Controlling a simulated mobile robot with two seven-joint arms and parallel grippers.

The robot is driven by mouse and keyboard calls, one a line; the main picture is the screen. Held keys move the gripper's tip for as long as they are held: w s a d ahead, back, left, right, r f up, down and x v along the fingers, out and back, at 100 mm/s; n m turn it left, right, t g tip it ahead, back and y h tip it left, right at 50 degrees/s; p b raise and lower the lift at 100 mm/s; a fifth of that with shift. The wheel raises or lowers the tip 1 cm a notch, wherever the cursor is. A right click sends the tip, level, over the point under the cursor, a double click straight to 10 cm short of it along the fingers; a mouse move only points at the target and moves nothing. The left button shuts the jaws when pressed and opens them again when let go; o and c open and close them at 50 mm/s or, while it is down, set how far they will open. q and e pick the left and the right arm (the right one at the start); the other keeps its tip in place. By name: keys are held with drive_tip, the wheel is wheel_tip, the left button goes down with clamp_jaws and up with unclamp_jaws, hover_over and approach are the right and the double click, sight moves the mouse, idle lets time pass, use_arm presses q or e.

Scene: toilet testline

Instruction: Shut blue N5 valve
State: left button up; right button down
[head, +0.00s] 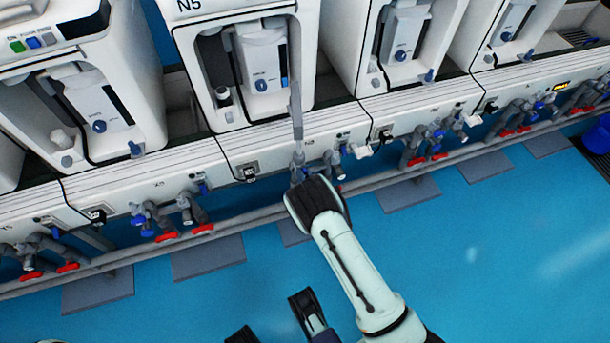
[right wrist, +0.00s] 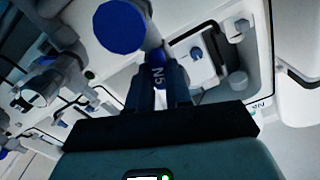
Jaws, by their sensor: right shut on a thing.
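I cannot tell the handle's angle there. My left gripper (head: 272,320) shows at the bottom edge, its dark fingers apart and empty, away from the valve.
Neighbouring pipes with red handles (head: 168,237) and blue valves run along the rail to the left and right. White units stand in a row above. A grey plate (head: 208,257) lies on the blue floor (head: 480,240). The floor in front is mostly clear.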

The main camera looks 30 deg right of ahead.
drive_tip(key=m, duration=0.3)
drive_tip(key=shift+d, duration=0.15)
drive_tip(key=m, duration=0.2)
drive_tip(key=shift+f+m, duration=0.1)
drive_tip(key=shift+m, duration=0.3)
drive_tip(key=m, duration=0.4)
drive_tip(key=shift+f, duration=0.1)
drive_tip(key=shift+f+m, duration=0.1)
drive_tip(key=shift+m, duration=1.9)
drive_tip(key=c, duration=1)
unclamp_jaws()
drive_tip(key=shift+a, duration=0.2)
drive_tip(key=shift+c, duration=0.2)
drive_tip(key=shift+d, duration=0.1)
